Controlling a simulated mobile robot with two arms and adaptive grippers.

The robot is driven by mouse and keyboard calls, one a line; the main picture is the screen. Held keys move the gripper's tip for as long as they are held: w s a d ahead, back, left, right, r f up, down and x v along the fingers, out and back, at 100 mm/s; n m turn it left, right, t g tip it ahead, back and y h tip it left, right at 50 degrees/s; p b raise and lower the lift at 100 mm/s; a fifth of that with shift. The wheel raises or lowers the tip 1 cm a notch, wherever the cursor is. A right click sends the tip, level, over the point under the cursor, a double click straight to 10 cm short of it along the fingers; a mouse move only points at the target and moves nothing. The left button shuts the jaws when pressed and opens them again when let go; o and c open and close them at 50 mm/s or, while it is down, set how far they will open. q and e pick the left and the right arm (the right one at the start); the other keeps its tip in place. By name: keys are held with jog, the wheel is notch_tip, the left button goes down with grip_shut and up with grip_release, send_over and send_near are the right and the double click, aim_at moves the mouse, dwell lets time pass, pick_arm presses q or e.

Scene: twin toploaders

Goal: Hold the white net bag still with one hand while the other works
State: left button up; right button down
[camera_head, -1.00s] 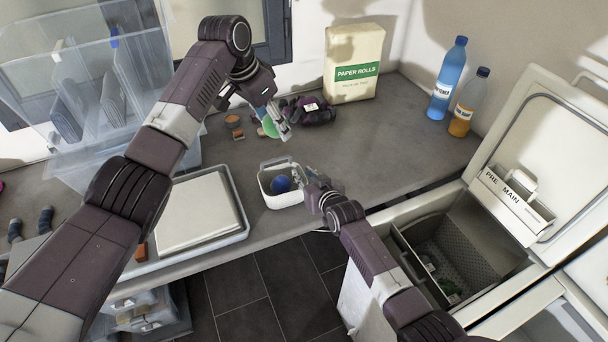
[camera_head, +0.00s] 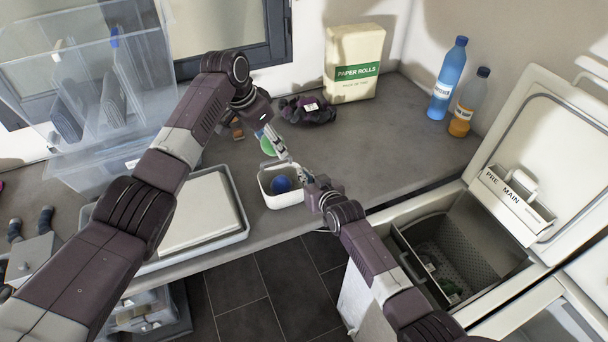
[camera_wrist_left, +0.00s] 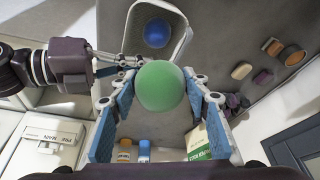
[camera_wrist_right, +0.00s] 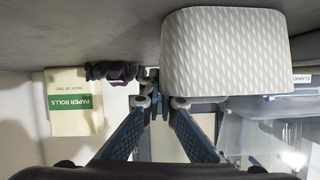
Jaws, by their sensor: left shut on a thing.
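The white net bag (camera_head: 284,203) stands open on the counter near its front edge, with a blue ball (camera_head: 281,184) inside. My left gripper (camera_head: 276,147) is shut on a green ball (camera_head: 267,146), just above the bag's far side. In the left wrist view the green ball (camera_wrist_left: 160,87) sits between the two fingers. My right gripper (camera_head: 308,178) is at the bag's right rim. In the right wrist view its fingers (camera_wrist_right: 162,102) are close together at the edge of the patterned bag (camera_wrist_right: 225,50); whether they pinch it is unclear.
A dark scrunched cloth item (camera_head: 307,110) and a paper rolls pack (camera_head: 353,63) are behind the bag. Two bottles (camera_head: 448,78) stand back right. An open toploader (camera_head: 465,245) is at right. The counter right of the bag is clear.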

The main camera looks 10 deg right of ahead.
aim_at(272, 155)
pick_arm(q)
jog(key=shift+f, duration=2.25)
jog(key=o, duration=1.2)
jog(key=shift+c, duration=0.2)
jog(key=shift+r, duration=0.1)
jog(key=v, duration=1.1)
jog(key=shift+s+a+r, duration=0.1)
jog(key=shift+s+r, duration=0.05)
jog(key=shift+r, duration=0.25)
